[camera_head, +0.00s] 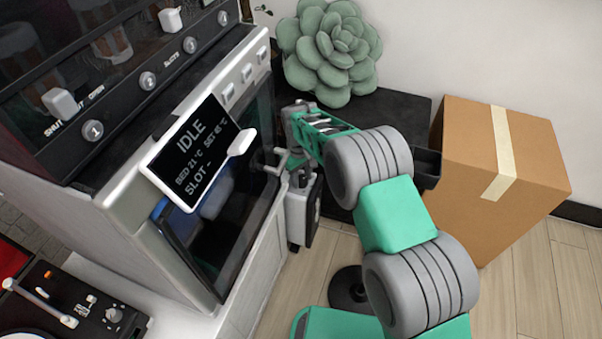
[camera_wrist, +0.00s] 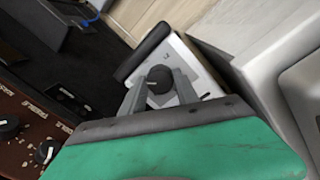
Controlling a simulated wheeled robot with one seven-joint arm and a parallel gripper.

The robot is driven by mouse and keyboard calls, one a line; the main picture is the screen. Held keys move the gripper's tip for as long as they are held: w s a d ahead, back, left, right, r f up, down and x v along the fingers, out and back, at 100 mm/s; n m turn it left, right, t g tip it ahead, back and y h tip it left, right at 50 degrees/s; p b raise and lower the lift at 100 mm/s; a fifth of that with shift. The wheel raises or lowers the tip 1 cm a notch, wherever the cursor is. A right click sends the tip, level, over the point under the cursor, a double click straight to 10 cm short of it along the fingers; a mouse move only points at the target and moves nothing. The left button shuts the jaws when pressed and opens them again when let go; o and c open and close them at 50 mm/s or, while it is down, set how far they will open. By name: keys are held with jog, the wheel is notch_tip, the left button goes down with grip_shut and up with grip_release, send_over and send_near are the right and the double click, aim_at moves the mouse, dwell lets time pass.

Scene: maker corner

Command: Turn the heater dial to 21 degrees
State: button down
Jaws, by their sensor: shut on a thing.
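The heater dial is a round black knob (camera_wrist: 159,78) on a pale panel (camera_wrist: 196,75) in the wrist view. My gripper (camera_wrist: 160,86) has its two grey fingers on either side of the knob and is shut on it. The dial's scale and pointer are too small to read. In the head view my gripper (camera_head: 283,163) is beside the printer's right side; the dial cannot be made out there.
A printer-like machine (camera_head: 255,200) with a screen (camera_head: 200,148) reading IDLE, bed 21 °C, set 45 °C stands left of my gripper. A cardboard box (camera_head: 540,150) and a green succulent (camera_head: 330,50) are at right and back.

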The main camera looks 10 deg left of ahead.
aim_at(300, 179)
jog(key=m, duration=0.3)
jog(key=shift+r+m+p, duration=0.1)
jog(key=shift+m+p, duration=0.2)
jog(key=shift+p, duration=0.1)
jog(key=shift+w+a+m, duration=0.1)
jog(key=shift+m, duration=1.8)
jog(key=c, duration=0.9)
grip_release()
jog(key=r+p, duration=0.1)
jog(key=r, duration=0.3)
jog(key=r+p, duration=0.1)
jog(key=r, duration=0.2)
jog(key=shift+a+r, duration=0.2)
jog(key=shift+r, duration=0.15)
